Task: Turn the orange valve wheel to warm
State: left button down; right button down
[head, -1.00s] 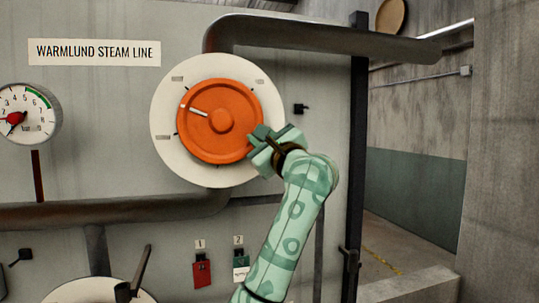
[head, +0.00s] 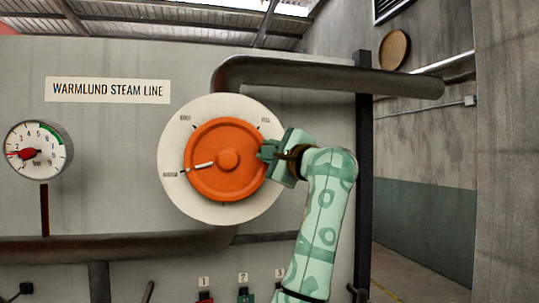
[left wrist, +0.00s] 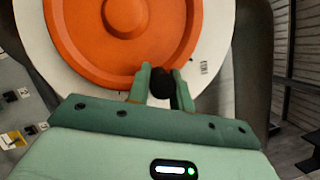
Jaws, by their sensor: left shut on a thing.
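The orange valve wheel (head: 215,187) sits on a round white dial plate (head: 178,198) in the head view. Its white pointer line points left and slightly down, close to the lower-left label, which is too small to read. My left gripper (head: 267,151) is shut on the wheel's right rim in the head view. In the left wrist view the orange wheel (left wrist: 85,50) fills the top, with my left gripper (left wrist: 160,76) at its rim and a dark round part between the fingers. My right gripper is not in view.
A pressure gauge (head: 50,140) with a red needle, near 1, is at the left. Thick pipes run above (head: 320,73) and below (head: 120,245) the dial. Tagged controls (head: 205,295) are at the bottom. A black post (head: 364,200) stands right of my arm.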

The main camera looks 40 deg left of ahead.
pick_arm(q)
jog(key=shift+r, duration=0.2)
jog(key=c, duration=1.3)
grip_release()
jog(key=shift+s, duration=0.1)
jog(key=shift+o, duration=0.2)
jog(key=shift+s+d+f, duration=0.1)
jog(key=shift+d+f, duration=0.1)
jog(key=shift+d, duration=0.05)
jog(key=b+v, duration=0.5)
jog(key=v, duration=1)
jog(key=shift+s+d+b, duration=0.2)
jog(key=shift+d+b, duration=0.15)
jog(key=shift+d, duration=0.05)
